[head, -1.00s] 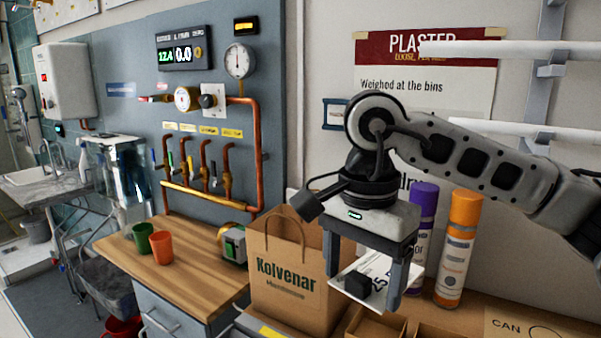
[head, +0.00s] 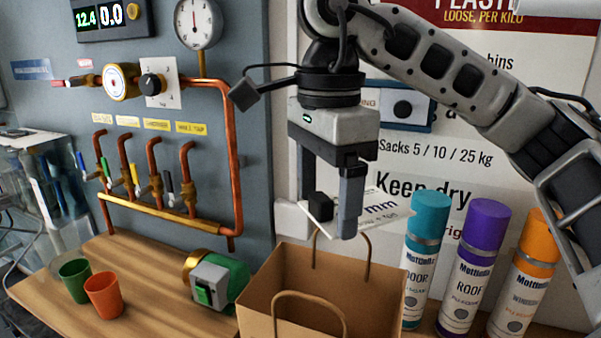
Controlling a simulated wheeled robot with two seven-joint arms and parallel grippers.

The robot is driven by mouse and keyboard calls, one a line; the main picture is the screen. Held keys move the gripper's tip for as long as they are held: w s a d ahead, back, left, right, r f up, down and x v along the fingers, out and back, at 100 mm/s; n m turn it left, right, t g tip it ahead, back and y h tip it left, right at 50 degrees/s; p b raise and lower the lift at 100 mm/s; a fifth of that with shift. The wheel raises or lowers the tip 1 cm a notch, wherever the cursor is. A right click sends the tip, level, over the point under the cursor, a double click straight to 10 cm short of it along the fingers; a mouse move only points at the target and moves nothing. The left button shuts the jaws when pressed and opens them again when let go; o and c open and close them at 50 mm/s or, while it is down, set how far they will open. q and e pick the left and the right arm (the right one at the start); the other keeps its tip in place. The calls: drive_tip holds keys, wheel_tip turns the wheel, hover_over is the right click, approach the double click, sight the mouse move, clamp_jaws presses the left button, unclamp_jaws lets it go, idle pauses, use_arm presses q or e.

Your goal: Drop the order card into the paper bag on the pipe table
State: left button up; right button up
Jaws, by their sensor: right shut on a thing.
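My right gripper (head: 332,215) is shut on the order card (head: 378,211), a white card with dark print. It holds the card a little above and behind the open mouth of the paper bag. The brown paper bag (head: 285,278) stands upright with two looped handles; its top is open and its lower part is cut off by the frame's bottom edge. The card's left part is partly hidden by the gripper fingers. My left gripper is not in view.
Spray cans in teal (head: 426,260), purple (head: 476,265) and orange (head: 524,275) stand right of the bag. A green pump-like device (head: 217,281), an orange cup (head: 104,295) and a green cup (head: 75,280) sit left on the wooden top (head: 150,270). Copper pipes (head: 236,170) run on the wall panel behind.

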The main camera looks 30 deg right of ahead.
sight(328, 217)
drive_tip(key=f, duration=0.4)
drive_tip(key=shift+s+f, duration=0.15)
drive_tip(key=shift+s, duration=0.1)
drive_tip(key=shift+w+f, duration=0.1)
drive_tip(key=shift+f, duration=0.75)
drive_tip(key=o, duration=1)
wheel_tip(328, 217, up, 16)
